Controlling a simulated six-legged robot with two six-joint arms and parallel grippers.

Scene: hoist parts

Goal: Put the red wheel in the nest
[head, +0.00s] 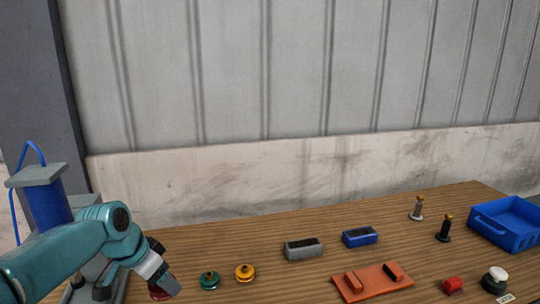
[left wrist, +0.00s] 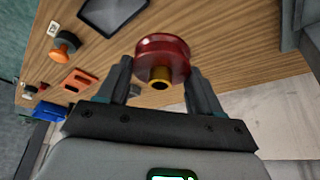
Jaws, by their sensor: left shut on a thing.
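The red wheel (left wrist: 163,58) is dark red and glossy with a brass-coloured hub. It sits between the two fingers of my left gripper (left wrist: 160,78), which is shut on it. In the head view, the wheel (head: 160,291) shows only partly below my left gripper (head: 166,282), at the table's lower left. A green wheel (head: 209,280) and a yellow wheel (head: 244,272) stand on the table to its right. I cannot tell which thing is the nest. My right gripper is not in view.
An orange plate with two blocks (head: 372,284) lies at the front middle. Two posts (head: 444,228) and a blue bin (head: 506,222) stand at right. A grey-and-blue stand (head: 48,205) rises at left.

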